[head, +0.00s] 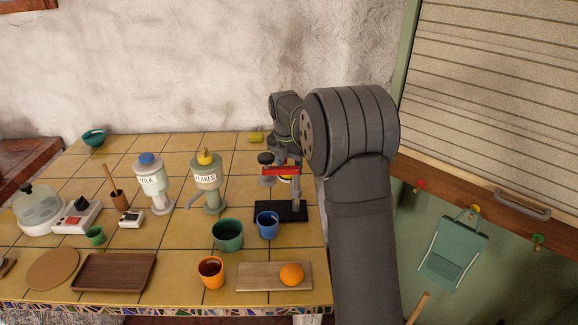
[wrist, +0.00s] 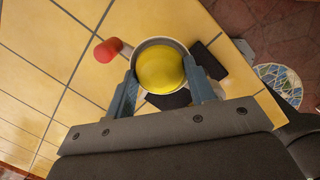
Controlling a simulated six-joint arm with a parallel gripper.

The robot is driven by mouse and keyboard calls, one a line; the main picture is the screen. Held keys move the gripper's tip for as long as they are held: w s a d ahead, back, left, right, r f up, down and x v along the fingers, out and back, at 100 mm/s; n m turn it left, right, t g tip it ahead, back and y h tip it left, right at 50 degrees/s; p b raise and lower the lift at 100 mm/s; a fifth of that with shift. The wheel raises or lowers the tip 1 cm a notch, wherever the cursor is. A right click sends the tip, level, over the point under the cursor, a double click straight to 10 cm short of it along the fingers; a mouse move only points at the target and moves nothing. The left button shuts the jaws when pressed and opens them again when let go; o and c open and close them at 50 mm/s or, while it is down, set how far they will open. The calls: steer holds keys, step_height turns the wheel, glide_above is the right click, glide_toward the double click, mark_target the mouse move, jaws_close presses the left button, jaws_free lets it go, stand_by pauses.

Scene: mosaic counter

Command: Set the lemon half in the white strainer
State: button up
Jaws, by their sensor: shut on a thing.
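My gripper (wrist: 160,72) is closed on the lemon half (wrist: 160,72), its yellow dome between the two blue-grey fingers in the wrist view. A pale ring, seemingly the rim of the white strainer (wrist: 150,43), shows around the lemon half's far side. The lemon half is over or inside this ring; I cannot tell whether it touches. In the head view a bit of yellow (head: 286,179) shows by the press, under my arm. The press has a red lever (head: 276,171) and a black base (head: 296,214). The strainer's inside is hidden.
A blue cup (head: 267,230) stands at the press base, with a green pot (head: 227,240) to its left. The flakes dispenser (head: 206,180) stands left of the press. In front are an orange cup (head: 211,275) and a board (head: 258,284) with an orange (head: 291,274).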

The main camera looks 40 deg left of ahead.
steer(key=o, duration=1)
steer(key=shift+s+d+f, duration=0.1)
steer(key=shift+s+f, duration=0.05)
steer(key=shift+f, duration=0.65)
steer(key=shift+o, duration=0.2)
steer(key=shift+d, duration=0.15)
steer(key=shift+w+r, duration=0.25)
steer(key=shift+r, duration=0.55)
steer(key=shift+c, duration=0.3)
steer(key=shift+o, duration=0.3)
steer(key=shift+r, duration=0.45)
steer(key=shift+s+a+r, duration=0.1)
steer(key=shift+a+r, duration=0.05)
steer(key=shift+r, duration=1.1)
steer(key=shift+a+r, duration=0.1)
steer(key=shift+r, duration=1.15)
steer(key=shift+f, duration=0.1)
